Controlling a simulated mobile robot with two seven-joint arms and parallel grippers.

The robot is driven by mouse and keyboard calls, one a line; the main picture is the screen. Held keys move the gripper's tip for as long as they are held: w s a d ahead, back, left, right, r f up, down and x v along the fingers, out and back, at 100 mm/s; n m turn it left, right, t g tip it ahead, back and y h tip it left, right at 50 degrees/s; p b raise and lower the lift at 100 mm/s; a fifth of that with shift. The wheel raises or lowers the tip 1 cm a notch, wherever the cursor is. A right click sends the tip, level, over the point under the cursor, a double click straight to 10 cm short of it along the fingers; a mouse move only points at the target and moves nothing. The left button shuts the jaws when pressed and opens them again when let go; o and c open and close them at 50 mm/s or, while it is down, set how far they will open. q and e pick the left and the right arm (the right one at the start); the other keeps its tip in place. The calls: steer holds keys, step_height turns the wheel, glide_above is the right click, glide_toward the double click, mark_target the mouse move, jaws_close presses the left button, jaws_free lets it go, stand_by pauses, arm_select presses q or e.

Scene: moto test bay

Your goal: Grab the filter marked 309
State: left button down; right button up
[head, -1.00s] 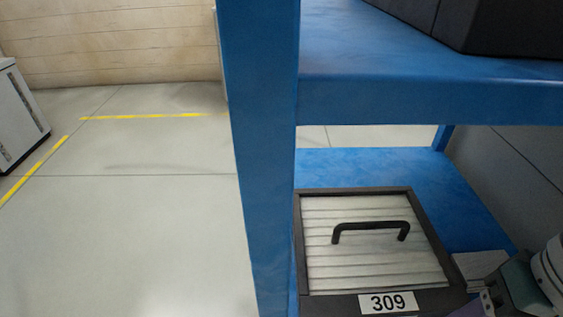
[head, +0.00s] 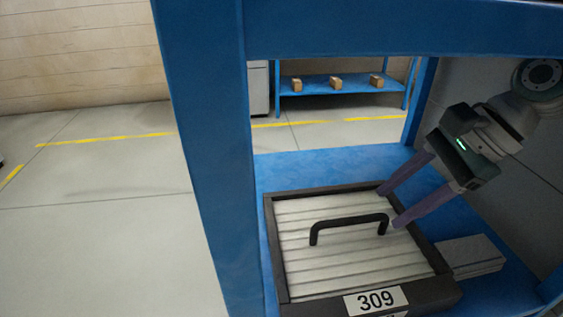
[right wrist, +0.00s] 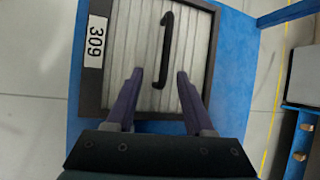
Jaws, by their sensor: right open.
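The filter marked 309 (head: 345,262) lies flat on the blue lower shelf, with a dark frame and pale pleats. Its label (head: 376,300) is on the near edge of the frame. A black bar handle (head: 349,221) stands up from the pleats. In the right wrist view the filter (right wrist: 141,42) fills the upper middle. My right gripper (head: 390,208) is open and empty, its fingers by the right end of the handle. In the right wrist view one end of the handle (right wrist: 166,45) shows between the fingers; contact cannot be told. My left gripper is not in view.
A blue post (head: 205,150) rises left of the filter and a blue beam (head: 400,30) crosses above. A grey block (head: 470,257) lies right of the filter. A grey wall closes the right side. Farther back, a blue table (head: 310,86) holds small brown blocks.

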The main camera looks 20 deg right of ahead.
mark_target(356, 218)
steer(key=shift+w+a, duration=0.4)
steer(key=shift+a, duration=0.15)
steer(key=b+x, duration=0.1)
steer(key=x, duration=0.4)
steer(key=shift+w+a+b, duration=0.25)
steer(key=shift+a+b, duration=0.1)
jaws_close()
stand_by(0.7)
